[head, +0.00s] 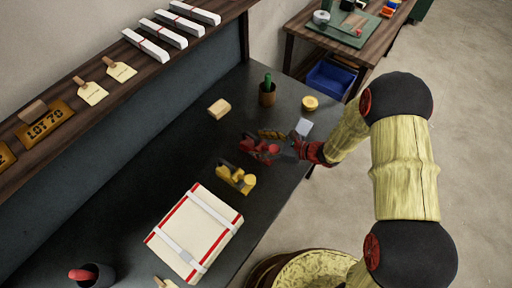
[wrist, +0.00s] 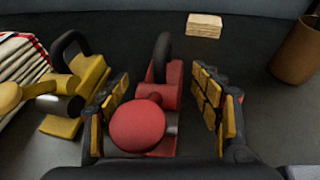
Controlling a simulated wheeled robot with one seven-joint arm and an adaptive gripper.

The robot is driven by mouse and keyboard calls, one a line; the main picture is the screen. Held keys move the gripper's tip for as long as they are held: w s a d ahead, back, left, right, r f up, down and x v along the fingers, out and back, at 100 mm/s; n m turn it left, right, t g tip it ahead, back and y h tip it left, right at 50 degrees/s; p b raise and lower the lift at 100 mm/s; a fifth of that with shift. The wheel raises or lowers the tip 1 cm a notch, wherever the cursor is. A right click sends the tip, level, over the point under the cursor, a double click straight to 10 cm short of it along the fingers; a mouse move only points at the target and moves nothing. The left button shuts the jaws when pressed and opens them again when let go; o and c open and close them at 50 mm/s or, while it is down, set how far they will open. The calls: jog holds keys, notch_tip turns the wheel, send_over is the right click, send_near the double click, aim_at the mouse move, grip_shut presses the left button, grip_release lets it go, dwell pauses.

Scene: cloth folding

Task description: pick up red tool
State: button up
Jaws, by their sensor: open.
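The red tool (wrist: 139,125) looks like a small hand plane with a round knob and a dark curved handle. In the wrist view it lies on the dark bench between the two yellow-padded fingers of my gripper (wrist: 165,105). The fingers are open, with a gap visible on the right side; contact on the left cannot be told. In the head view the red tool (head: 262,149) sits mid-bench, just left of my gripper (head: 284,136), which reaches in from the right. The tool's near end is partly hidden by the gripper's base.
A similar yellow tool (wrist: 72,95) lies close on the left. A bound white package (head: 195,232) is nearer. A beige block (wrist: 204,25), a brown cup (wrist: 296,50) and a round yellow item (head: 310,103) stand around. The bench's left middle (head: 150,165) is clear.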

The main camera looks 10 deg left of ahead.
jog(key=shift+c, duration=1)
grip_shut()
dwell(0.4)
